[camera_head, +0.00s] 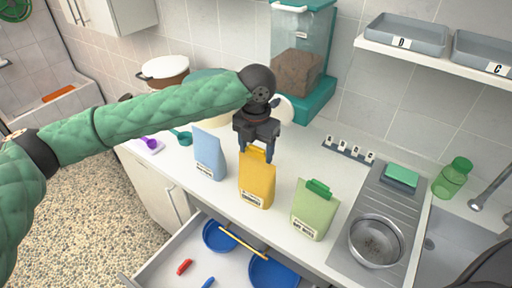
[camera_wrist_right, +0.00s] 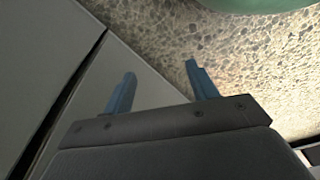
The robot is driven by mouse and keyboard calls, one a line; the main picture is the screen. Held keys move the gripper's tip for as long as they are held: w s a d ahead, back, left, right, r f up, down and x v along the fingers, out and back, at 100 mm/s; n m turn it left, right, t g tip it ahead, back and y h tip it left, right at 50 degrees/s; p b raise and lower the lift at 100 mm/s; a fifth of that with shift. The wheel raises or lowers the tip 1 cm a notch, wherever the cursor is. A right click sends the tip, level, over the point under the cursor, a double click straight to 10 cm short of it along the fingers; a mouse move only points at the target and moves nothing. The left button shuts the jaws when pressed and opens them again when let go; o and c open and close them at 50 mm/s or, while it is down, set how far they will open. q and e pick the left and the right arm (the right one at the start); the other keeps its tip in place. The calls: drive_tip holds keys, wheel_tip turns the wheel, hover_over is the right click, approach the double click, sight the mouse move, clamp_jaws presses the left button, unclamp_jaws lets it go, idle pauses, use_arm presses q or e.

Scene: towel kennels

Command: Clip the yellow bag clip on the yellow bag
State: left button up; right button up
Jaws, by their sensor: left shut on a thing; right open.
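The yellow bag (camera_head: 257,187) stands upright on the counter between a blue bag and a green bag. The yellow clip (camera_head: 257,153) is at the top edge of the yellow bag. My left gripper (camera_head: 256,155) points down over the yellow bag, shut on the yellow clip. The fingers hide part of the clip, so I cannot tell whether it grips the bag. My right gripper (camera_wrist_right: 160,90) is open and empty in the right wrist view, above the floor and beside a pale cabinet surface.
A blue bag (camera_head: 209,153) and a green bag (camera_head: 315,210) with a green clip (camera_head: 318,188) flank the yellow bag. An open drawer (camera_head: 225,268) below holds blue bowls, a red clip (camera_head: 184,267) and a blue clip (camera_head: 208,283). A metal bowl (camera_head: 376,241) stands at the right.

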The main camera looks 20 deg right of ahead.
use_arm(q)
drive_tip(key=shift+p, duration=0.3)
idle(0.6)
idle(0.4)
drive_tip(key=shift+f, duration=0.1)
idle(0.4)
drive_tip(key=shift+f, duration=0.4)
idle(0.6)
